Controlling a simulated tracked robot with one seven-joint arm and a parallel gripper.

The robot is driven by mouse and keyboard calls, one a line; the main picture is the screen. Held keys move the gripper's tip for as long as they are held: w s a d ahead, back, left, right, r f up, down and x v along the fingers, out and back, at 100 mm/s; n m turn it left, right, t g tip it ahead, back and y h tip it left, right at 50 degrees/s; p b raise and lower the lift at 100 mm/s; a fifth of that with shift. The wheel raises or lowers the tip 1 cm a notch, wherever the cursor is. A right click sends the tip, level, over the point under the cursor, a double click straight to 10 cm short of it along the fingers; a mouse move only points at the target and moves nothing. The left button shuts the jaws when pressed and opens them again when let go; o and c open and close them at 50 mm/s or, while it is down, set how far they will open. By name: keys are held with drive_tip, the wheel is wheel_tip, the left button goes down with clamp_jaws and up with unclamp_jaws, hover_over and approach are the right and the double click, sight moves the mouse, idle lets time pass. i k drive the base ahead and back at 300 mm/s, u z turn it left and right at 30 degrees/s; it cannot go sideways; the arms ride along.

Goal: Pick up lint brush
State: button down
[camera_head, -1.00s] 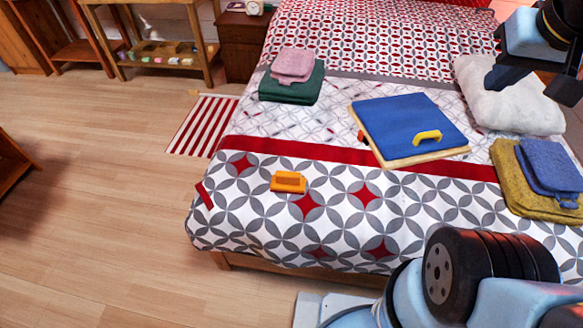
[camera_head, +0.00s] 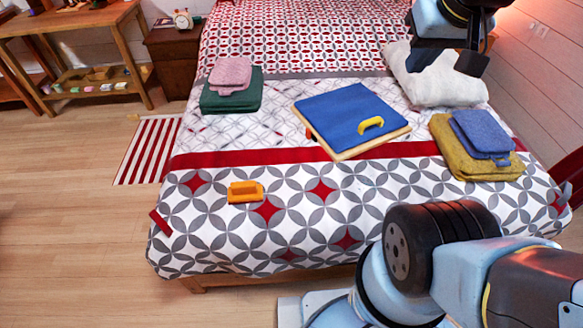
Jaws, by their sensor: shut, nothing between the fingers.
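An orange block-like piece with a raised grip (camera_head: 245,192), which looks like the lint brush, lies on the patterned bedspread near the bed's front left. It is apart from everything else on the bed. My gripper (camera_head: 416,61) shows at the top right, dark and partly cut off by the picture's top edge. It is shut and empty, well away from the orange piece, in front of the white bundle in the picture.
The bed (camera_head: 300,255) also holds a blue-topped board (camera_head: 345,112) with a yellow handle, green (camera_head: 225,104) and pink folded cloths, a white bundle (camera_head: 435,82), and mustard (camera_head: 462,158) and blue cloths. A red strip (camera_head: 160,222) lies near the left edge.

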sight(246, 191)
drive_tip(key=u, duration=0.15)
drive_tip(key=k, duration=0.5)
drive_tip(key=u, duration=2.2)
drive_tip(key=i, duration=0.55)
drive_tip(key=z, duration=1.75)
